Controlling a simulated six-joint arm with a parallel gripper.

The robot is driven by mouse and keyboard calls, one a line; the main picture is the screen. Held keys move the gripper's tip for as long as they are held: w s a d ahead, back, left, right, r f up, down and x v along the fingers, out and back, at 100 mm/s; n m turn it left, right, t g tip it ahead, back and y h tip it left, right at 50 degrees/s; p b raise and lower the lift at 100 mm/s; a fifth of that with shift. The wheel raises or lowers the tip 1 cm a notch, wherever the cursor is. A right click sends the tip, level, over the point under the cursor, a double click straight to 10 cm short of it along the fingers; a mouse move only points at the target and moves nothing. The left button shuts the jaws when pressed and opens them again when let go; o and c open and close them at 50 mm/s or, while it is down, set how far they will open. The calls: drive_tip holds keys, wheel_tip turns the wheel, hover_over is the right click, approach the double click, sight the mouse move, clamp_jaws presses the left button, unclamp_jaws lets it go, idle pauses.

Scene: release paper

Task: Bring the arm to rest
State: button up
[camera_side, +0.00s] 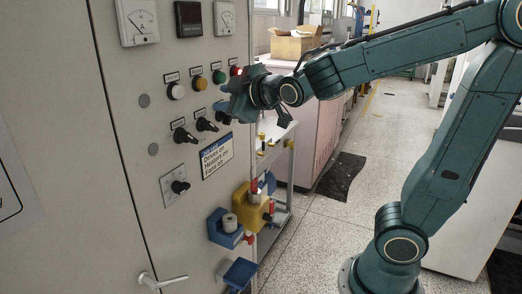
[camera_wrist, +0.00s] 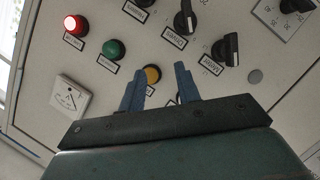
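My gripper (camera_side: 232,104) is in front of the grey control panel (camera_side: 70,120) in the side view, beside the row of coloured buttons. In the wrist view my gripper (camera_wrist: 158,70) shows two blue fingers standing apart, with nothing held between them. The yellow button (camera_wrist: 152,74) appears between the fingers; I cannot tell how far the tips are from the panel. A lit red button (camera_wrist: 74,25) and a green button (camera_wrist: 113,48) lie to its upper left. A sign (camera_side: 217,157) on the panel reads "Drives on Heaters on Fans on".
Black rotary switches (camera_side: 184,136) sit below the buttons. A door handle (camera_side: 160,281) juts out. Behind are a pink cabinet (camera_side: 320,135) and a cardboard box (camera_side: 293,42).

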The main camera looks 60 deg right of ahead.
drive_tip(key=s+a+f+m+g+y, duration=0.2)
drive_tip(key=s+f+m+g, duration=0.1)
drive_tip(key=s, duration=0.8)
drive_tip(key=s+a+f+m+g+y, duration=0.2)
drive_tip(key=s+f+g, duration=0.3)
drive_tip(key=s, duration=0.6)
drive_tip(key=shift+a+f+m+g, duration=0.3)
drive_tip(key=shift+a+f+m, duration=0.4)
drive_tip(key=shift+a, duration=0.15)
